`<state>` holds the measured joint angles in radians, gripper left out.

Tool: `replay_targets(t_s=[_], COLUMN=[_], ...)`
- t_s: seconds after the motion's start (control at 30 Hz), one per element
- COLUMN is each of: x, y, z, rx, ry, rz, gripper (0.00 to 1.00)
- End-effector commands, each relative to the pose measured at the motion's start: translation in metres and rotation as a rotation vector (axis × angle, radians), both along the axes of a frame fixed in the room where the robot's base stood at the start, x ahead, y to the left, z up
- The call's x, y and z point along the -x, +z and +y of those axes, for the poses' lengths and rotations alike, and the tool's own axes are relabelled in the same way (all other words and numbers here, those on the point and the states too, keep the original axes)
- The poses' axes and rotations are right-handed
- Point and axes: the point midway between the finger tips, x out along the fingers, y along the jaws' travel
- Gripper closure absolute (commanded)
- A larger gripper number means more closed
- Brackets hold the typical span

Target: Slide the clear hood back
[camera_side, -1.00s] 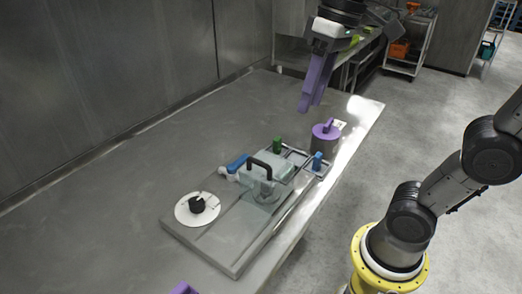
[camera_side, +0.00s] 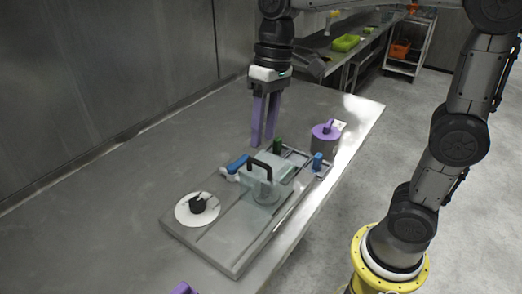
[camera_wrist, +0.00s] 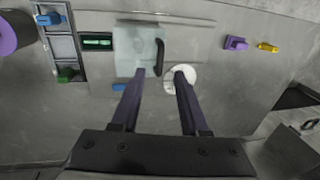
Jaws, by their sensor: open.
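The clear hood (camera_side: 264,183) sits over the grey base plate (camera_side: 215,252); a black handle (camera_side: 262,163) arches from it. The hood also shows in the wrist view (camera_wrist: 130,50), with its black handle (camera_wrist: 159,57) at its right edge. My gripper (camera_side: 262,143) is above the table behind the hood in the side view, its purple fingers pointing down. It is open and empty, apart from the handle. In the wrist view its fingertips (camera_wrist: 160,72) appear near the handle, on either side of its lower end.
A white disc with a black knob (camera_side: 197,204) lies at the plate's left. The table's left part is clear.

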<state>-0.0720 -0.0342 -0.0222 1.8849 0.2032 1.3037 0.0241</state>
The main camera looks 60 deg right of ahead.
Motion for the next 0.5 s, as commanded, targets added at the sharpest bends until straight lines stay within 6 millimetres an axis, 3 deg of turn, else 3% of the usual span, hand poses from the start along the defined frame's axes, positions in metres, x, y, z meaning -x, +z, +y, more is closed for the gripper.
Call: replay_targets(t_s=[0.2, 0.5], x=[0.0, 0.0], y=[-0.034, -0.05], z=[0.007, 0.01], rx=[0.0, 0.0], ry=[0.001, 0.001], rz=[0.003, -0.001], gripper=[0.55, 0.55])
